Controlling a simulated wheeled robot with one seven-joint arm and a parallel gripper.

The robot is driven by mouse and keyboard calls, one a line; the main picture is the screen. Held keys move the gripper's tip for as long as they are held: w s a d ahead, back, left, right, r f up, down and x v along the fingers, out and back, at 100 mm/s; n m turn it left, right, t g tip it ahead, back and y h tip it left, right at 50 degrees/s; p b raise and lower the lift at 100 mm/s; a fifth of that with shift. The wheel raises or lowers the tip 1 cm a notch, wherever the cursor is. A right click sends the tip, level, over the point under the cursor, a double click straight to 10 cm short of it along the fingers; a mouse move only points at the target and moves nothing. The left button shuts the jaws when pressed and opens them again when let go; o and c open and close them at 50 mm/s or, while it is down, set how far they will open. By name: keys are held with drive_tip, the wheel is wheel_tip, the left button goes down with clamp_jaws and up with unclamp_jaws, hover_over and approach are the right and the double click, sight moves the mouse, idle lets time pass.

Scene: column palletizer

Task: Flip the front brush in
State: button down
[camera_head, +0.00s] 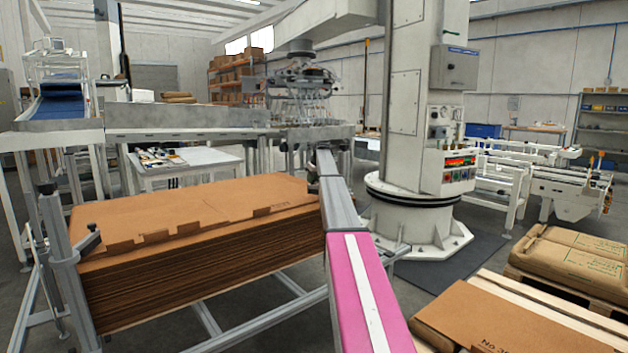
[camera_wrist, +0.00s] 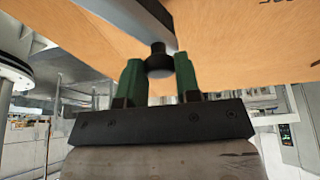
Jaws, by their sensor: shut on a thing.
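In the wrist view, my gripper (camera_wrist: 158,72) has its two green fingers on either side of a black round knob, taken to be the front brush (camera_wrist: 158,62), and is shut on it. The knob sits at the end of a grey bar just under brown cardboard. In the head view, the gripper itself is hidden at the far end of my arm. A small dark part (camera_head: 313,174) shows there beside the right corner of the cardboard stack (camera_head: 190,290). A similar dark bracket (camera_head: 88,241) sits on the stack's left post.
A grey metal frame (camera_head: 258,322) holds the stack. Behind it stand a white table (camera_head: 190,172) and a conveyor (camera_head: 185,118). A white column (camera_head: 418,215) rises right of my arm. Pallets with cardboard (camera_head: 480,318) fill the lower right.

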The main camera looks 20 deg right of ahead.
drive_tip(key=shift+s+a, duration=0.1)
drive_tip(key=shift+s, duration=0.05)
drive_tip(key=c, duration=0.8)
unclamp_jaws()
drive_tip(key=v, duration=1)
drive_tip(key=shift+r, duration=0.4)
drive_tip(key=shift+s, duration=0.1)
